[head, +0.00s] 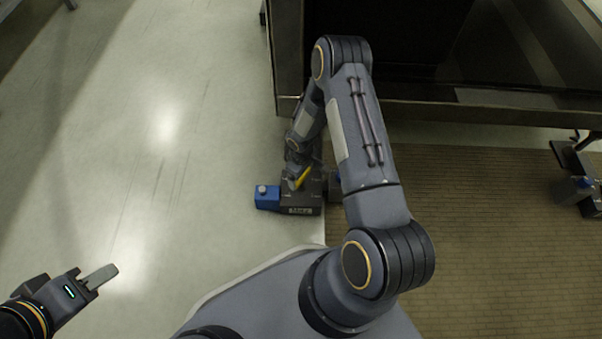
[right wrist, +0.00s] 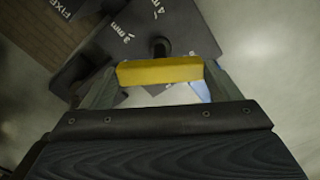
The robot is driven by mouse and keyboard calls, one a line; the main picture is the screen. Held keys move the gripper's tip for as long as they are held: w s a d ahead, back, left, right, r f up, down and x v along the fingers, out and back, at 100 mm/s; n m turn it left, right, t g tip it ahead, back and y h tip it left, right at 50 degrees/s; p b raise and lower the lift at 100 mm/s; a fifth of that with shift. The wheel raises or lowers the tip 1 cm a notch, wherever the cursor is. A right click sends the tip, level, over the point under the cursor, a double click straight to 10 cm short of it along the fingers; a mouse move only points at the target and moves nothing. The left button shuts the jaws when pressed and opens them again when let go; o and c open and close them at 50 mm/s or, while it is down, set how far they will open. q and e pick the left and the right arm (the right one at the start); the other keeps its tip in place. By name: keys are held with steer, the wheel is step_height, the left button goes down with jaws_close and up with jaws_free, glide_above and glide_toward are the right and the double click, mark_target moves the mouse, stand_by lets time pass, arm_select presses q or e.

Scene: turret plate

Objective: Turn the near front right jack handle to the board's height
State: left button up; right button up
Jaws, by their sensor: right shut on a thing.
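The yellow jack handle (head: 301,178) stands on a dark jack base (head: 300,198) on the floor, low in the middle of the head view. In the right wrist view the yellow handle (right wrist: 160,71) lies across between the fingers of my right gripper (right wrist: 155,85), which is shut on it. The base in that view carries white marks reading "3 mm" and "4 mm" (right wrist: 125,40). A blue block (head: 267,197) with a pale knob is at the base's left side. My left gripper (head: 97,278) is over bare floor at the lower left; its jaw gap does not show clearly.
A large dark metal-framed structure (head: 440,112) stands behind the jack. A brown ribbed mat (head: 470,200) covers the floor to the right. Another dark jack with a blue part (head: 577,189) is at the right edge. The pale floor (head: 130,150) at left is clear.

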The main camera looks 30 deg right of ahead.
steer(key=shift+n, duration=0.3)
steer(key=o, duration=0.9)
steer(key=shift+c, duration=0.2)
steer(key=shift+r, duration=0.1)
step_height(320, 180, up, 8)
steer(key=p, duration=0.3)
